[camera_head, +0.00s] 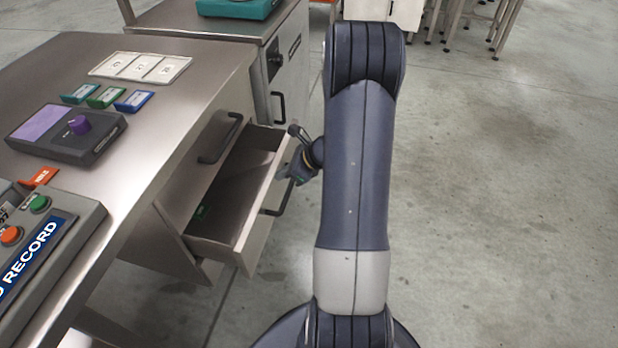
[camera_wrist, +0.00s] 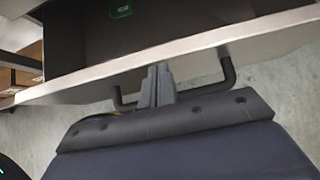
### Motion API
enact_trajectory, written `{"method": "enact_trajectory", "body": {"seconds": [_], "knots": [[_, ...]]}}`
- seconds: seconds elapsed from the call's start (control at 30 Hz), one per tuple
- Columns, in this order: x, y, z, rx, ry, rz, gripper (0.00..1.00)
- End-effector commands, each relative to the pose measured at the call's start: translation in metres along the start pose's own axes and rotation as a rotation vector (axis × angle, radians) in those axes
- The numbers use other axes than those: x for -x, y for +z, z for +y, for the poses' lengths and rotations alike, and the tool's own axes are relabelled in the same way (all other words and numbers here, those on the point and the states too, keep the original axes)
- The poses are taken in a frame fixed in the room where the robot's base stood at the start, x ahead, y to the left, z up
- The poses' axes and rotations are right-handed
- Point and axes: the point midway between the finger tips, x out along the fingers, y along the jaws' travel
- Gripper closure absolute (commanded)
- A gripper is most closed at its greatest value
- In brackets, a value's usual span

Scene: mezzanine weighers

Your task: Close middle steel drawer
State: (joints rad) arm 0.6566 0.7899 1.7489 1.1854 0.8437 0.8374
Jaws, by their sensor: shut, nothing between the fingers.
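The middle steel drawer (camera_head: 262,195) stands pulled out from the steel cabinet under the bench in the head view. Its inside is dark, with a small green item (camera_head: 201,212) near the left side. In the wrist view the drawer's front panel (camera_wrist: 90,76) runs across the picture, and its dark bar handle (camera_wrist: 229,72) shows on the outer face. My gripper (camera_wrist: 158,70) is shut and empty. Its fingertips are at the front panel, between the ends of the handle; I cannot tell whether they touch. In the head view my gripper (camera_head: 297,135) is by the panel's upper edge.
The steel bench top (camera_head: 190,100) holds a purple-topped device (camera_head: 75,132), coloured tags, white cards (camera_head: 140,67) and a button box (camera_head: 45,240). A closed drawer with a handle (camera_head: 220,138) sits above. Another cabinet (camera_head: 285,60) stands behind. The floor (camera_head: 500,200) at right is clear.

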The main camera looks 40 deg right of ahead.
Motion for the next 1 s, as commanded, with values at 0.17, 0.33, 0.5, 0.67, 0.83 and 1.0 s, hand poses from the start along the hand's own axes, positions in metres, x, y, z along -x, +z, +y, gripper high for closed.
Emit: {"method": "enact_trajectory", "body": {"seconds": [0.17, 0.33, 0.5, 0.67, 0.83, 1.0], "knots": [[-0.033, 0.033, 0.001, 0.005, 0.004, 0.0, 1.0], [-0.056, 0.057, 0.001, 0.004, 0.003, 0.0, 1.0], [-0.071, 0.072, 0.0, 0.001, 0.001, 0.0, 1.0], [-0.078, 0.078, 0.0, 0.0, 0.0, 0.0, 1.0], [-0.081, 0.081, -0.001, 0.0, -0.001, 0.0, 1.0], [-0.081, 0.081, -0.001, 0.0, -0.001, 0.0, 1.0]]}}
